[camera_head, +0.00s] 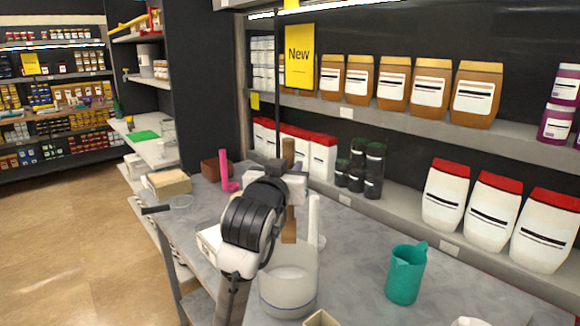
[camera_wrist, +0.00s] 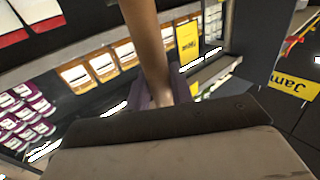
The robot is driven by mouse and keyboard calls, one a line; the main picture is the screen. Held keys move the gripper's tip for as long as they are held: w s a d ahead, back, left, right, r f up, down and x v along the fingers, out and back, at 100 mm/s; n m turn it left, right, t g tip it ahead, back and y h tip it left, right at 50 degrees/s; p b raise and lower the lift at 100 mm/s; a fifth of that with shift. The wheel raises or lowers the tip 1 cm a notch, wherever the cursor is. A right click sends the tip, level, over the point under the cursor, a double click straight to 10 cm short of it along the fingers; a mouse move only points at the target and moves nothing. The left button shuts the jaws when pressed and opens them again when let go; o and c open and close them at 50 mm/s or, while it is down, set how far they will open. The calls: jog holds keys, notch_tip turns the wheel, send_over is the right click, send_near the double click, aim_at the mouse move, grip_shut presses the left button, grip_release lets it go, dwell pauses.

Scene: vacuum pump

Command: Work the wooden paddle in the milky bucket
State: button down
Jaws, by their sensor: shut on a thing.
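The milky, translucent bucket (camera_head: 287,292) stands on the grey counter in the head view, below my arm. The wooden paddle (camera_head: 289,226) is upright, with brown wood showing above and below my gripper (camera_head: 289,186). My gripper is shut on the paddle above the bucket. The paddle's lower end is at the bucket's rim, and I cannot tell whether it reaches inside. In the wrist view the paddle (camera_wrist: 148,42) runs up from between the fingers of my gripper (camera_wrist: 163,95). The bucket is not visible there.
A teal jug (camera_head: 405,275) stands right of the bucket. A pink item (camera_head: 225,172) and a brown box (camera_head: 215,168) are farther back left. Dark jars (camera_head: 372,172) and red-topped white containers (camera_head: 493,207) line the back. Counter between bucket and jug is clear.

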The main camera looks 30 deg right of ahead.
aim_at(287, 230)
notch_tip(287, 230, down, 3)
jog(key=shift+a+r+b, duration=0.1)
jog(key=shift+b, duration=1.05)
jog(key=shift+f+b, duration=4)
jog(key=shift+f, duration=1.9)
jog(key=a, duration=0.3)
jog(key=shift+s+a, duration=0.1)
jog(key=shift+s, duration=0.25)
jog(key=shift+s+d+p, duration=0.3)
jog(key=shift+s+d, duration=0.35)
jog(key=shift+d, duration=0.25)
jog(key=shift+s+d+p, duration=0.3)
jog(key=shift+s+d, duration=0.3)
jog(key=shift+d, duration=0.25)
